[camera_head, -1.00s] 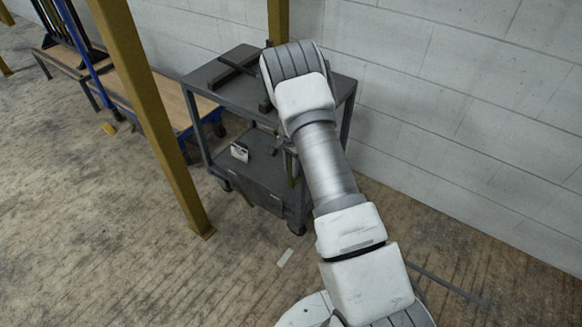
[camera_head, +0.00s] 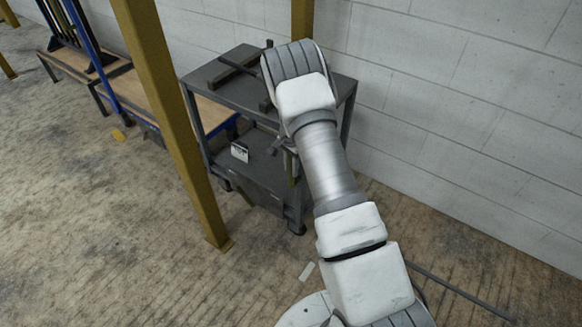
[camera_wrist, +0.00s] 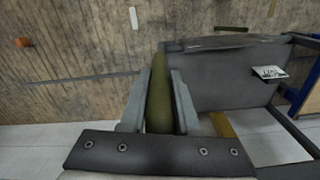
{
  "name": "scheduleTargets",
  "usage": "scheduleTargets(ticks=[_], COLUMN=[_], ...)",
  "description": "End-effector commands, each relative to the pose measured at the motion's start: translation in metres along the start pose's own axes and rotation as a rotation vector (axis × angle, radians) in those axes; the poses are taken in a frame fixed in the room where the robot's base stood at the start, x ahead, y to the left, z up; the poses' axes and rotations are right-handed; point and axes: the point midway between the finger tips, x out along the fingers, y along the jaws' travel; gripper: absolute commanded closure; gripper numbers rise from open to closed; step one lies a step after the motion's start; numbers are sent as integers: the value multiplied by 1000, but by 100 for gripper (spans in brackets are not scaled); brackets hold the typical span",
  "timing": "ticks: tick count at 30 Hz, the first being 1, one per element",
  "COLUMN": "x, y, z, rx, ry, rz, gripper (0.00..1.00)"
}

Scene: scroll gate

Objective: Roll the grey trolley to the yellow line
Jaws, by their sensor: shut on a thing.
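The grey trolley (camera_head: 228,93) has two shelves and stands beside the wall, partly behind a yellow post. It also shows in the wrist view (camera_wrist: 215,82). An olive upright handle (camera_wrist: 159,95) on its near right side is between the fingers of my gripper (camera_wrist: 158,102), which is shut on it. Dark bars (camera_head: 238,66) lie on the top shelf, and a small white label or box (camera_head: 239,151) is on the lower shelf. I cannot make out a yellow line on the floor.
The yellow post (camera_head: 172,130) stands close in front of the trolley's left side. A blue-framed cart (camera_head: 150,93) with a wooden deck is behind on the left. The block wall (camera_head: 460,110) runs along the right. Open floor (camera_head: 90,230) lies at the front left.

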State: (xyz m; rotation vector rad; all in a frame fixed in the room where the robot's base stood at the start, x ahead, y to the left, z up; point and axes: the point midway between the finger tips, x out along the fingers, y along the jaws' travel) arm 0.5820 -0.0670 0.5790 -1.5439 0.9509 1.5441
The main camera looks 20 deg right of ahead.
Motion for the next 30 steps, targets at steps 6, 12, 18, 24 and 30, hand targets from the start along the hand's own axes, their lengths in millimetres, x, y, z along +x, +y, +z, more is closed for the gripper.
scheduleTargets(ticks=[6, 12, 18, 24, 30], x=[-1, -2, -2, -1, -3], y=[-2, -4, -5, -2, -1], z=[-1, 0, 0, 0, 0], rx=[2, 1, 0, 0, 0], ry=[3, 4, 4, 2, 2], rz=[-7, -10, -11, -6, -3], gripper=[100, 100, 61, 43, 43])
